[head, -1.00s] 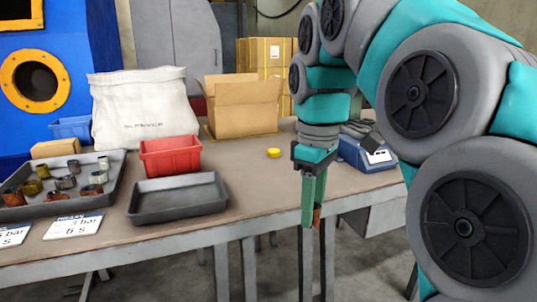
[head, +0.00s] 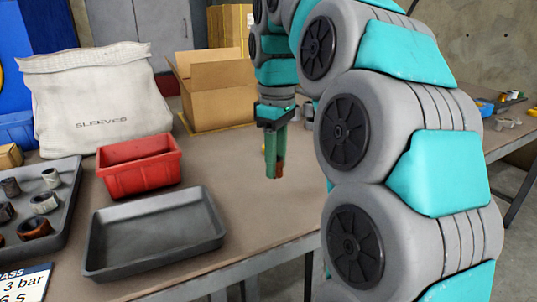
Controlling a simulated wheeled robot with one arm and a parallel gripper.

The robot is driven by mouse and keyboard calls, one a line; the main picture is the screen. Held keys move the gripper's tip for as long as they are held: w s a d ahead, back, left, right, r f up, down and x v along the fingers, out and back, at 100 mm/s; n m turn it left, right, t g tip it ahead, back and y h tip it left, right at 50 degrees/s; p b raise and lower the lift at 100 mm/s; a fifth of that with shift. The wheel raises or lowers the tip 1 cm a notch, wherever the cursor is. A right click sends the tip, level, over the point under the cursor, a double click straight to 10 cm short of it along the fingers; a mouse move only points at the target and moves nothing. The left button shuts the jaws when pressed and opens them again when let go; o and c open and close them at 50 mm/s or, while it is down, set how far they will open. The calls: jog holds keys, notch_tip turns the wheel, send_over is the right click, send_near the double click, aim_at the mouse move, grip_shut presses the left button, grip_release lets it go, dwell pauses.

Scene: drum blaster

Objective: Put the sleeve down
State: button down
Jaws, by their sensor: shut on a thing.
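My gripper (head: 275,174) points down with green fingers, right of the empty grey tray and the red bin. It is shut on a small rusty-brown sleeve (head: 281,170), mostly hidden by the fingers. The fingertips appear over the right part of the table; I cannot tell their exact height above it. Several other sleeves (head: 34,228), rusty and grey, stand in a dark tray (head: 68,192) at the left.
An empty grey tray (head: 150,238) lies at the table's front. Behind it are a red bin (head: 138,168), a white bag marked SLEEVES (head: 95,105) and an open cardboard box (head: 215,100). The brown tabletop (head: 235,215) is bare between grey tray and gripper.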

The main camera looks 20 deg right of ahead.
jog(key=w+d, duration=0.1)
jog(key=w, duration=0.5)
jog(key=w+d+f+p, duration=0.1)
jog(key=w, duration=0.2)
jog(key=shift+w+d, duration=0.15)
jog(key=shift+d, duration=0.2)
jog(key=shift+f, duration=1.7)
jog(key=c, duration=0.5)
grip_release()
jog(key=shift+f, duration=0.1)
